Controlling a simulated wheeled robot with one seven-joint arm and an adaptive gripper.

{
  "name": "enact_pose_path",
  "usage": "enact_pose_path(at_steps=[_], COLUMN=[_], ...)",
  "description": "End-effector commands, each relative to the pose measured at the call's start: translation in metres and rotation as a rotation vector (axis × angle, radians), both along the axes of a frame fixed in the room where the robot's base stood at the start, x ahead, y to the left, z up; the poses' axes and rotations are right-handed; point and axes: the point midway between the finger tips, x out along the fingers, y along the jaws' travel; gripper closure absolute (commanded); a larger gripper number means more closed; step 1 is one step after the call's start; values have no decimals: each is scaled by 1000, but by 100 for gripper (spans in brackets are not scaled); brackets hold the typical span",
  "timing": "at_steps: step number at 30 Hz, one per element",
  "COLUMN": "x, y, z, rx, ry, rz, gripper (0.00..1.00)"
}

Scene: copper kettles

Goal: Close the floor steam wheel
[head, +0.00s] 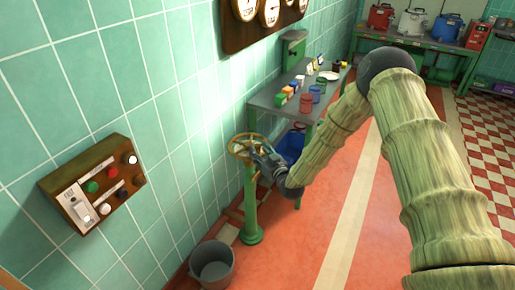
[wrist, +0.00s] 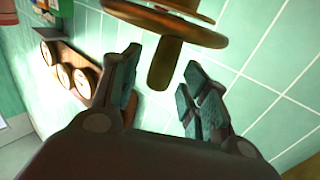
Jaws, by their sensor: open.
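The floor steam wheel (head: 247,146) is a brass-coloured handwheel on top of a green floor pedestal (head: 251,205) by the tiled wall. My gripper (head: 258,153) is at the right side of the wheel in the head view. In the wrist view, the wheel (wrist: 165,22) is at the top, with a brown handle peg (wrist: 165,62) sticking out toward my gripper (wrist: 160,92). My gripper is open, and the peg points into the gap between the two fingers. Whether any finger touches it I cannot tell.
A grey bucket (head: 212,266) stands on the floor in front of the pedestal. A bench (head: 268,101) with several cans and boxes is behind the wheel. A control box (head: 92,184) is on the left wall. The red floor (head: 325,200) to the right is clear.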

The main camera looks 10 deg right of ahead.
Motion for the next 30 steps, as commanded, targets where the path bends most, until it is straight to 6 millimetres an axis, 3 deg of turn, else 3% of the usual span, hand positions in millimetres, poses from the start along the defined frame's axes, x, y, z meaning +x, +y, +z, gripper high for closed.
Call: enact_pose_path(at_steps=[6, 17, 24, 30], x=[17, 21, 21, 21], y=[6, 7, 7, 7], z=[0, 0, 0, 0], rx=[-1, 0, 0, 0], ry=[0, 1, 1, 1], rz=[0, 0, 0, -1], gripper=[55, 55, 97, 100])
